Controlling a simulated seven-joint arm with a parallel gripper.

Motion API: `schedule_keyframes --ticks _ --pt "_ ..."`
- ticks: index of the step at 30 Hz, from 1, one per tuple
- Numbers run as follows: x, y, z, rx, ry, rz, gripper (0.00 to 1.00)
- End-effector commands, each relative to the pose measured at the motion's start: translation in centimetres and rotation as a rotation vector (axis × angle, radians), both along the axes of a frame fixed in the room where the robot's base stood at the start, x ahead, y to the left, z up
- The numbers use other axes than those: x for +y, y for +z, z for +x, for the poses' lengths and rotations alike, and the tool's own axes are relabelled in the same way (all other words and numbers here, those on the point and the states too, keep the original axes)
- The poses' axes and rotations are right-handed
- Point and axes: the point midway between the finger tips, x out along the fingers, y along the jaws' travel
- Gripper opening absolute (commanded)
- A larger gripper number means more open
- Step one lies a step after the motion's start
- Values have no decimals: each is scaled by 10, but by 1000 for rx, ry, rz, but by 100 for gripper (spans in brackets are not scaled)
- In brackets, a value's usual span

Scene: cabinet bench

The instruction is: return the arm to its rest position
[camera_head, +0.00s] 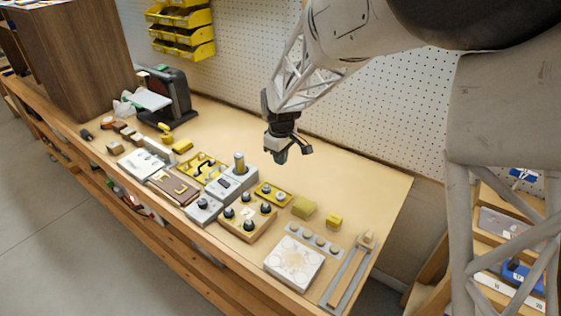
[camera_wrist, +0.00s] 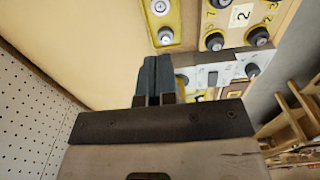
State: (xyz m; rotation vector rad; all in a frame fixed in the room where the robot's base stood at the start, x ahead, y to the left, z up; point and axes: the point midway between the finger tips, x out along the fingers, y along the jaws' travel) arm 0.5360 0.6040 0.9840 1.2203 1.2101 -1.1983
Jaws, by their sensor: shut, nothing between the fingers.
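My gripper (camera_head: 292,155) hangs from my arm above the back middle of the bench, in front of the pegboard. Its fingers point down and it is apart from everything on the bench. In the wrist view my gripper's dark fingers (camera_wrist: 155,65) are pressed together with nothing between them. My arm enters the head view from the upper right.
The bench (camera_head: 380,185) holds a knob board (camera_head: 247,222), a grey box (camera_head: 230,184), a yellow block (camera_head: 303,208), a white tile (camera_head: 294,262) and a slider rail (camera_head: 347,270). A pegboard (camera_head: 250,50) stands behind. The back right bench top is clear.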

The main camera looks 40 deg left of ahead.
Motion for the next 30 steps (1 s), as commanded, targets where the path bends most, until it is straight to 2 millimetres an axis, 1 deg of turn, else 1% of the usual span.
schedule_keyframes --ticks 15,20,23,26,29,30 --pt "0 0 0 -1 -1 1 0" --pt "-9 6 3 -3 -18 4 0" --pt "-24 14 8 -6 -48 6 0" --pt "-46 27 14 -10 -92 13 0" --pt "-76 41 19 -16 -150 18 0" --pt "-89 47 22 -18 -177 21 0"
